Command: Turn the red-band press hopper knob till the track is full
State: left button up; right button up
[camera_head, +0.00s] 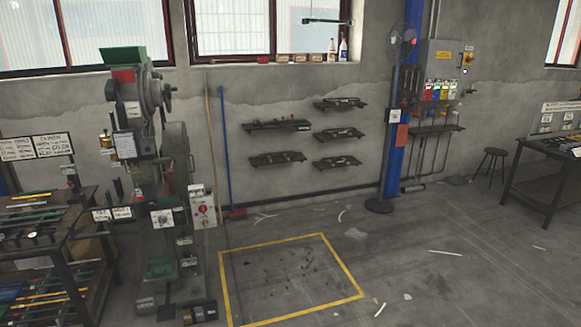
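A grey-green press (150,160) stands upright at the left of the head view. A green hopper (123,57) sits on its top, with a red band (123,75) just below the hopper. A dark wheel-like part with a handle (168,93) sticks out at the right of the press head. I cannot tell whether this is the hopper knob. The track and its fill are too small to make out. Neither of my grippers is in view.
A rack with rods and tools (60,245) stands left of the press. A small control box with a red button (203,210) is at its right. A yellow-marked floor square (340,275) lies to the right, with scattered scraps. The floor beyond is mostly open. A workbench (545,175) stands far right.

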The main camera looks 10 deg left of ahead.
aim_at(168, 92)
jog(key=i+l+u, duration=0.15)
jog(key=i+u, duration=0.3)
jog(key=i, duration=0.2)
jog(key=i+l+u, duration=0.4)
jog(key=i, duration=0.2)
jog(key=i+l+u, duration=0.45)
jog(key=i+l, duration=0.1)
